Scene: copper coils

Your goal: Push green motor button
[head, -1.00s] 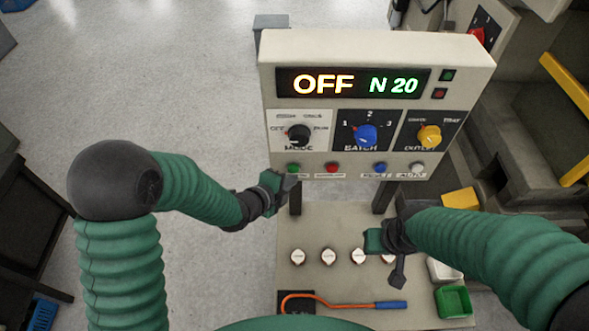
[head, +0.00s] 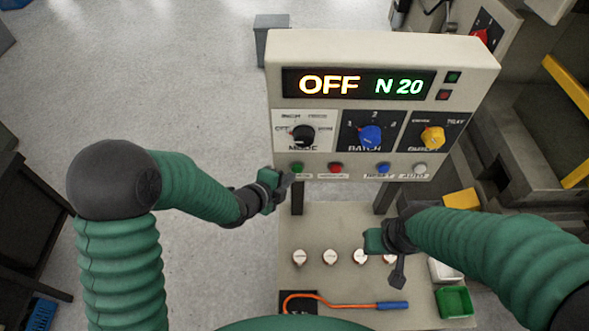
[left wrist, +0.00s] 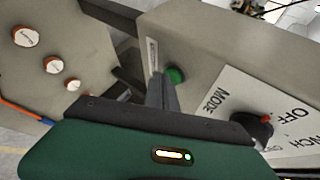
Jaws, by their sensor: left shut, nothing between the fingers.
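The green motor button (head: 297,168) is the leftmost in the row of buttons along the lower edge of the control panel (head: 480,60). It also shows in the left wrist view (left wrist: 176,76), just beyond the fingertips. My left gripper (head: 287,181) is shut and empty, just below and left of the green button; its fingers (left wrist: 160,88) show close beside the button in the left wrist view. I cannot tell whether they touch. My right gripper (head: 398,262) is over the lower board; its fingers are partly hidden, so its opening is unclear.
The panel's display reads OFF and N 20. Red (head: 336,168), blue (head: 383,168) and white (head: 420,169) buttons sit to the right of the green one. Black MODE (head: 302,134), blue BATCH (head: 369,136) and yellow (head: 432,137) knobs are above. A green tray (head: 454,302) stands at the lower right.

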